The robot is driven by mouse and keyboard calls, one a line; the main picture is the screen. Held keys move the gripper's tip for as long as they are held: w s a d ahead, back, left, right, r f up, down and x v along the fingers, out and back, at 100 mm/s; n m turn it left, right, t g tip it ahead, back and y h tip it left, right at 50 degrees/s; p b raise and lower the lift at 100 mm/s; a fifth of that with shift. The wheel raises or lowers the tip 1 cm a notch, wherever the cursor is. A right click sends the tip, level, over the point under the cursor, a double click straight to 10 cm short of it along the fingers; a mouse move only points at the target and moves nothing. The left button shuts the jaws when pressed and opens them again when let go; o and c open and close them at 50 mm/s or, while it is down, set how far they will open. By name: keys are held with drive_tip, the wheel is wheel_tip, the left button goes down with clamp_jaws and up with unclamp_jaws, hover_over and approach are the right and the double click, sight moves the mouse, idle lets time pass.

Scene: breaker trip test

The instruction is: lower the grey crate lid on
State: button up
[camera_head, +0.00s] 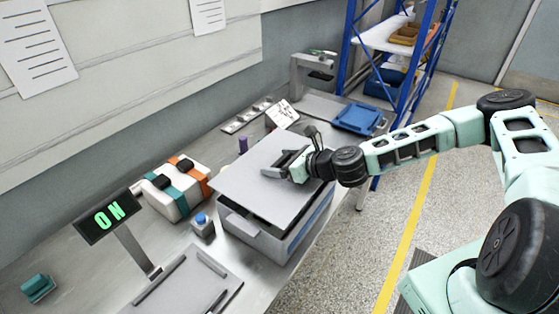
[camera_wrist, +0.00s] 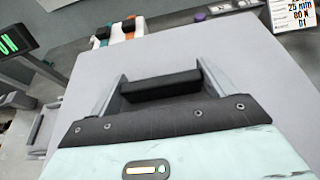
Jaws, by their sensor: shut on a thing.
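The grey crate lid (camera_head: 246,188) is a flat plate over the crate, and it fills much of the wrist view (camera_wrist: 245,62). The grey crate (camera_head: 262,238) stands on the bench below it, with a blue band on its right side. A dark gap shows between the lid and the crate rim along the front and right, so the lid looks raised there. My gripper (camera_head: 284,161) is shut on the lid's black handle bar (camera_wrist: 161,86), which lies between the two fingers. The far rim of the crate is hidden under the lid.
A blue-button box (camera_head: 202,226) stands close to the crate's left side. A white case with teal and orange bands (camera_head: 173,190) and an ON display (camera_head: 108,215) are further left. A blue tray (camera_head: 357,118) lies beyond the crate. A grey tray (camera_head: 180,287) lies in front.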

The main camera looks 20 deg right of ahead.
sight(316, 184)
drive_tip(key=shift+f+b, duration=2.25)
drive_tip(key=shift+f, duration=0.65)
drive_tip(key=o, duration=1)
drive_tip(key=b+v, duration=0.2)
drive_tip(key=v, duration=1)
drive_tip(key=shift+s+d+f, duration=0.1)
drive_tip(key=shift+s+d, duration=0.05)
drive_tip(key=shift+d, duration=0.05)
drive_tip(key=shift+p+v, duration=2.6)
drive_tip(key=shift+p, duration=0.9)
